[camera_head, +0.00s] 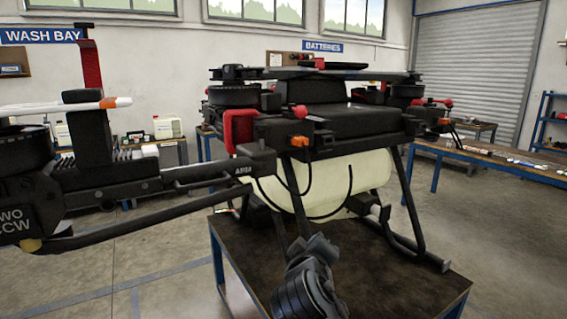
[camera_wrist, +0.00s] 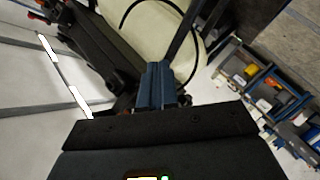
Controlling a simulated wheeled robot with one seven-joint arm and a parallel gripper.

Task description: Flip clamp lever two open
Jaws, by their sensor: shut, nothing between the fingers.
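The spray drone (camera_head: 335,125) stands on a dark-topped bench with its arm marked TWO CCW (camera_head: 25,218) reaching to the left. A red lever-like part (camera_head: 238,127) sits near the root of that arm. A red-tipped lever (camera_head: 300,111) and an orange piece (camera_head: 299,141) are to its right on the dark frame. I cannot tell for sure which is clamp lever two. My gripper (camera_wrist: 160,70) shows its blue fingers together and empty in the wrist view, near the drone's dark arm and pale tank (camera_wrist: 155,28). No contact with a lever is visible.
The bench (camera_head: 345,260) has a dark top and blue legs. The drone's landing legs (camera_head: 408,200) and a hanging black hose (camera_head: 350,190) are close by. Another blue-framed bench (camera_head: 480,152) with small items stands at the right. The floor at lower left is clear.

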